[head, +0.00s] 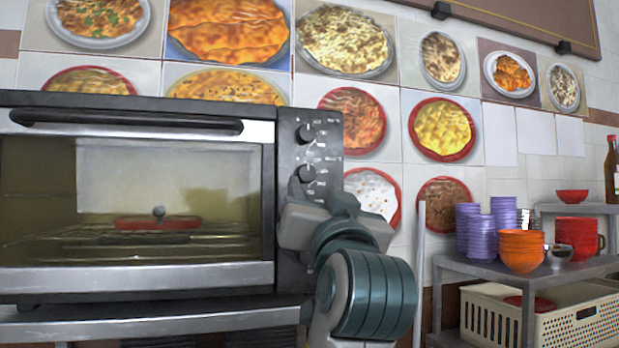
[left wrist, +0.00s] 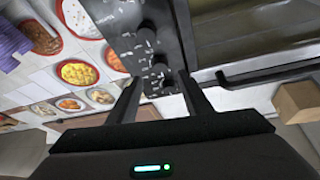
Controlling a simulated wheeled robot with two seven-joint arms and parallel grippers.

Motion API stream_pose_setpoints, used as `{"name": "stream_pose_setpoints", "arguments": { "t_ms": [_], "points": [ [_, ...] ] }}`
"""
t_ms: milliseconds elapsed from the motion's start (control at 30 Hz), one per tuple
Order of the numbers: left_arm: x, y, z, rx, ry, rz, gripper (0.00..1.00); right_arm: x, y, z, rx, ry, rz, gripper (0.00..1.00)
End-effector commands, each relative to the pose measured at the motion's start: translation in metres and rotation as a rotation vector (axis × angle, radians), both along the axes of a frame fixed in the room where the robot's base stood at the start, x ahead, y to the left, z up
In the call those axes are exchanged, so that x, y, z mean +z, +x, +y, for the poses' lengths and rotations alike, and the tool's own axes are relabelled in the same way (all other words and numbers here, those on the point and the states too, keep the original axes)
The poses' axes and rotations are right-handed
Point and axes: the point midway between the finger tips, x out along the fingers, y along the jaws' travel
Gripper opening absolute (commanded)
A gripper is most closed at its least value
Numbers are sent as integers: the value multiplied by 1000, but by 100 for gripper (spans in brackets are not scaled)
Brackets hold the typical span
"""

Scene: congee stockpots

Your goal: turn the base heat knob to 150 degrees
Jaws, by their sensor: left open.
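The oven's dark control panel (head: 325,128) carries black round knobs with white markings. An upper knob (head: 306,133) and a knob below it (head: 306,173) show in the head view; my gripper covers the panel's lower part. I cannot read which knob is the base heat one. My left gripper (head: 298,190) is at the panel's lower half, below the two visible knobs. In the left wrist view its open fingers (left wrist: 157,78) point at the panel (left wrist: 115,22), with one knob (left wrist: 160,63) near the gap between the tips and another (left wrist: 145,37) beyond. Contact cannot be told.
The oven's glass door (head: 130,200) is closed, with a handle (head: 130,122) along its top. Right of the oven, a metal shelf (head: 490,268) holds purple bowls (head: 480,235) and orange bowls (head: 521,251). A cream basket (head: 490,312) sits below.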

Motion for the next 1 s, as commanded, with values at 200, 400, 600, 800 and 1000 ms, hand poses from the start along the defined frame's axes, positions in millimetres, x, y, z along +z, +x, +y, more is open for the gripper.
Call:
{"name": "stream_pose_setpoints", "arguments": {
  "t_ms": [200,400,600,800,1000],
  "points": [
    [15,34,6,1,0,2,45,0,-4,-6,-4,-17,29,0],
    [22,53,10,1,0,0,45,-3,-6,-12,-10,-33,51,0],
    [25,59,11,0,0,-1,45,-3,-4,-14,-12,-38,54,0],
    [24,59,11,0,0,-1,45,-2,-2,-14,-12,-37,50,0],
    [24,59,11,0,0,0,5,0,-2,-11,-9,-34,45,0]
  ]
}}
